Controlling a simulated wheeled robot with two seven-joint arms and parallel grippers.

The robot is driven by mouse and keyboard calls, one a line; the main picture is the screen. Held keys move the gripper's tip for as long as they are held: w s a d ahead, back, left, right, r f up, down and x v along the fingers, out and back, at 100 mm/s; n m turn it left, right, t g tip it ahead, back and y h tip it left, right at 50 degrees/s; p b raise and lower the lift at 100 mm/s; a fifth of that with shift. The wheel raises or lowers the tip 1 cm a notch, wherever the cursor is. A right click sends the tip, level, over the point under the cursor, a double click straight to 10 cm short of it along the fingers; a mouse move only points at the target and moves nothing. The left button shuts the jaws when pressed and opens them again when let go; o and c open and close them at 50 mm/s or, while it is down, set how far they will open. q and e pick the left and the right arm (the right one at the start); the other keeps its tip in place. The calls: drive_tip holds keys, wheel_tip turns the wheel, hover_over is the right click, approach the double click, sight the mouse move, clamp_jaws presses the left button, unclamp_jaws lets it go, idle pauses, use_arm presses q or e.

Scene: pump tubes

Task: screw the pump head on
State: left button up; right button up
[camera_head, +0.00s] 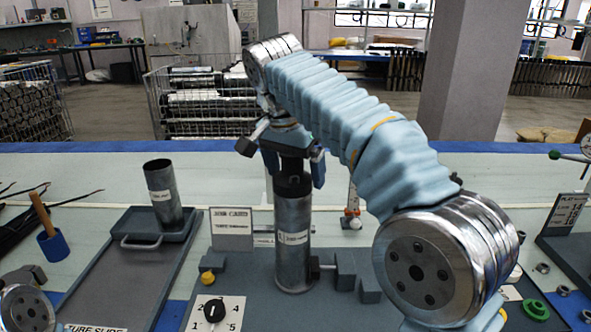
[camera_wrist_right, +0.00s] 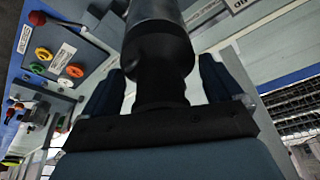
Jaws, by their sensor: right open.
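A grey metal pump tube (camera_head: 293,240) with a white label stands upright at the middle of the table, beside a clamp block (camera_head: 343,270). The black pump head (camera_head: 293,184) sits at its top, upright and in line with it; whether its thread is engaged cannot be told. My right gripper (camera_head: 293,168) points down over the pump head, with one blue-black finger on each side. In the right wrist view the open fingers (camera_wrist_right: 162,88) stand apart from the dark neck of the pump head (camera_wrist_right: 160,62), with gaps on both sides. My left gripper is out of the picture.
A second tube (camera_head: 164,195) stands in a grey slide tray (camera_head: 110,278) at left. A job card (camera_head: 231,229), a numbered dial (camera_head: 214,311) and a yellow button (camera_head: 207,278) are near the fixture.

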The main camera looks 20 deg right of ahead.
drive_tip(key=n+y, duration=0.1)
drive_tip(key=n, duration=0.3)
drive_tip(key=shift+w+n+t+p, duration=0.1)
drive_tip(key=shift+n+t+p, duration=0.2)
drive_tip(key=shift+t+p, duration=0.1)
drive_tip(key=n, duration=0.2)
drive_tip(key=n+y, duration=0.1)
drive_tip(key=shift+a+n, duration=0.25)
drive_tip(key=shift+n, duration=0.15)
drive_tip(key=c, duration=0.9)
drive_tip(key=shift+d+m+h, duration=0.2)
drive_tip(key=shift+m+h, duration=0.2)
drive_tip(key=shift+m, duration=1.4)
drive_tip(key=shift+c, duration=0.2)
drive_tip(key=shift+m, duration=0.6)
drive_tip(key=shift+d+m+g+h, duration=0.1)
drive_tip(key=shift+m+g+h, duration=0.25)
drive_tip(key=shift+m, duration=0.75)
